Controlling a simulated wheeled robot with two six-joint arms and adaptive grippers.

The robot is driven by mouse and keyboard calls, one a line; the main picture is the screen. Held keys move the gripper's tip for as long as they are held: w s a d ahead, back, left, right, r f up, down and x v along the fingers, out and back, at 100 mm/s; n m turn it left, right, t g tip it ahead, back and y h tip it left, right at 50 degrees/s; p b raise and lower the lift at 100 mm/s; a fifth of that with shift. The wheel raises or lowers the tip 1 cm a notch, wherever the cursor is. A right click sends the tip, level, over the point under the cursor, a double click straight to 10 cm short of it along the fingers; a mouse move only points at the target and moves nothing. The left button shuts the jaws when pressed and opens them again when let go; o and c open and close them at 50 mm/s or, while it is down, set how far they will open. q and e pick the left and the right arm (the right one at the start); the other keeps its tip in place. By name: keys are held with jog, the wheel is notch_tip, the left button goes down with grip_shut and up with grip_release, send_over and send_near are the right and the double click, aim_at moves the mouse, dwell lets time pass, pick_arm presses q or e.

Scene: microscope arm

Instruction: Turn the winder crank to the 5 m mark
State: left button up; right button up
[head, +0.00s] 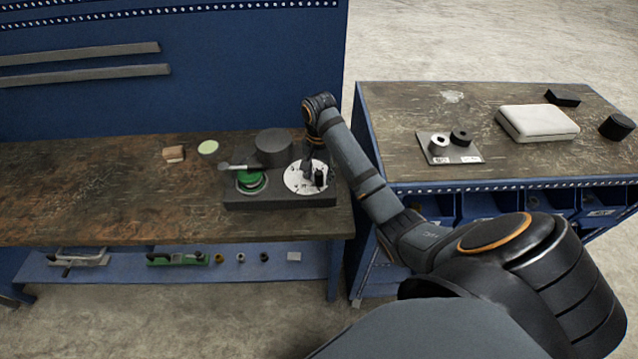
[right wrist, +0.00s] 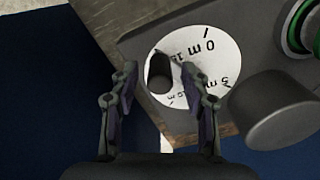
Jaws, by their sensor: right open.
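The winder is a dark grey block (head: 280,203) near the right end of the workbench. Its white dial (head: 297,178) carries metre marks; 0 m and 5 m read clearly in the right wrist view (right wrist: 215,65). The black crank knob (head: 320,178) stands at the dial's edge, and in the right wrist view the knob (right wrist: 160,72) is on the side away from 5 m, near the partly hidden 10 and 15 marks. My right gripper (right wrist: 159,72) is open, its fingers on either side of the knob with gaps showing. A green spool (head: 250,180) sits on the block's left.
A dark grey cylinder (head: 274,147) stands behind the block, close to the dial. A small wooden block (head: 173,154) and a pale green disc (head: 208,147) lie left. The side bench holds a metal plate (head: 440,155) and a white case (head: 538,122). The bench's left is clear.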

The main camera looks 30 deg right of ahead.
jog(key=shift+f, duration=0.25)
grip_shut()
dwell(0.3)
